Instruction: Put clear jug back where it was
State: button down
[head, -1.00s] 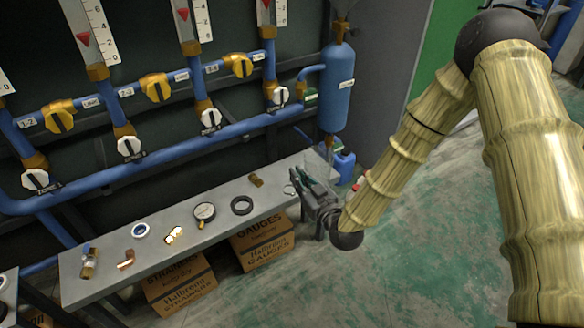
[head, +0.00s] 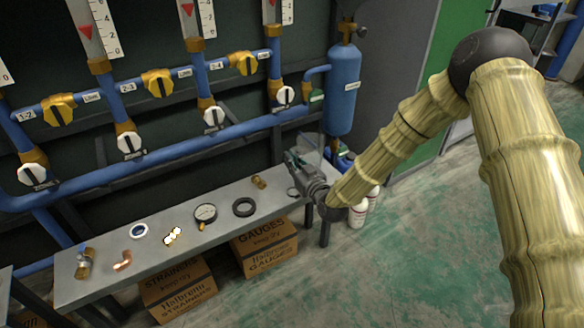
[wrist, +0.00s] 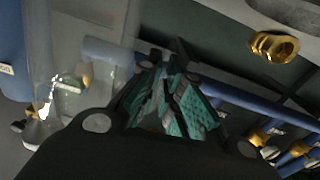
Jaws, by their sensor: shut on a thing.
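The clear jug (head: 312,150) is see-through and faint in the head view, beside my gripper (head: 293,163) at the right end of the grey bench. In the wrist view, the clear jug (wrist: 98,62) shows as a pale transparent body left of my gripper's green-padded fingers (wrist: 170,62). The fingers are closed together and hold the jug, but the exact grip point is hard to make out. My gripper is over the bench end; whether the jug touches the bench is hidden.
The bench (head: 100,290) carries a brass fitting (head: 259,182), a black ring (head: 243,207), a gauge (head: 205,213) and smaller fittings. A blue cylinder (head: 342,90) stands behind the bench's right end. White bottles (head: 357,212) stand right of it. Boxes (head: 268,250) sit underneath.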

jog(key=shift+f, duration=0.8)
jog(key=shift+f, duration=0.15)
jog(key=c, duration=1.6)
grip_release()
